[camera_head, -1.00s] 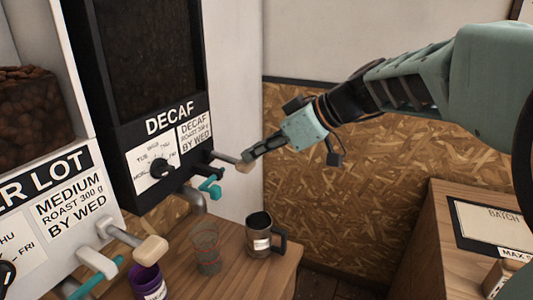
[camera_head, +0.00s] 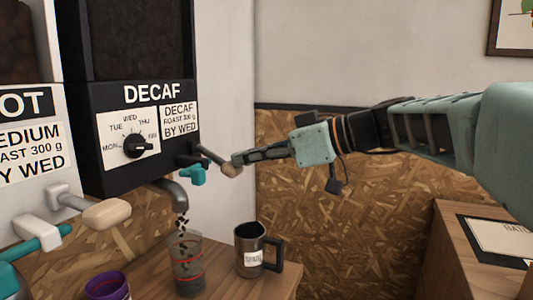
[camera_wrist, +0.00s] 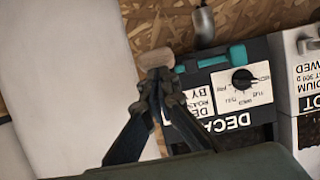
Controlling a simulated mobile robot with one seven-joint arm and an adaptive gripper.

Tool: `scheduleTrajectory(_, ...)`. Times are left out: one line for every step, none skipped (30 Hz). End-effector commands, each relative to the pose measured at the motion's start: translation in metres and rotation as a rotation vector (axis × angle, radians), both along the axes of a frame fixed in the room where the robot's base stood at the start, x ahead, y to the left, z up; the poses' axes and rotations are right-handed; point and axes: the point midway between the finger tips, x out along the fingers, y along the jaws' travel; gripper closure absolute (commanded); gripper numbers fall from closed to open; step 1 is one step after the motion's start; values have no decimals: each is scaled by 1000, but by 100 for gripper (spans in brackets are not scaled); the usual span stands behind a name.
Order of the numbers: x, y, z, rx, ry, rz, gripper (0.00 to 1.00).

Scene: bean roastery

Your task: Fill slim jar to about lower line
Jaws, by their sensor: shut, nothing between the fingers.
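The slim jar (camera_head: 188,266) is clear glass with red lines around it. It stands upright on the wooden counter under the metal spout (camera_head: 176,193) of the DECAF dispenser (camera_head: 137,125). Dark beans (camera_head: 182,222) are falling from the spout into the jar; the bean level inside is hard to make out. My gripper (camera_head: 240,160) is shut and empty, its tips against the wooden knob (camera_head: 231,169) of the dispenser's lever, which slants down. The wrist view shows the knob (camera_wrist: 155,59) at the fingertips (camera_wrist: 158,76); the jar does not show there.
A dark mug (camera_head: 250,252) with a label stands just right of the jar. A purple cup (camera_head: 106,286) is at the left front. A teal tap handle (camera_head: 193,175) sits beside the lever. Another dispenser (camera_head: 30,150) with its own lever is at left. A second counter is at right.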

Motion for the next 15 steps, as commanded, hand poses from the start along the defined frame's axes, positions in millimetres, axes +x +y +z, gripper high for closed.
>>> scheduleTrajectory(0, 0, -7, -3, -1, 0, 100)
scheduleTrajectory(0, 0, -7, -4, -1, 0, 100)
scheduleTrajectory(0, 0, -8, -5, -1, 0, 100)
scheduleTrajectory(0, 0, -9, -5, -1, 0, 100)
scheduleTrajectory(0, 0, -10, -4, 0, -1, 100)
scheduleTrajectory(1, 0, -10, -5, 0, -1, 100)
scheduleTrajectory(1, 1, -11, -5, 1, -1, 100)
scheduleTrajectory(1, 1, -11, -5, 1, -1, 100)
scheduleTrajectory(1, 1, -11, -5, 0, -1, 100)
scheduleTrajectory(1, 1, -12, -5, 0, -1, 100)
scheduleTrajectory(1, 1, -12, -5, 0, -1, 100)
scheduleTrajectory(1, 1, -12, -5, 1, -1, 100)
scheduleTrajectory(1, 1, -13, -5, 2, 0, 100)
scheduleTrajectory(1, 1, -13, -6, 2, 0, 100)
scheduleTrajectory(1, 1, -13, -5, 3, 0, 100)
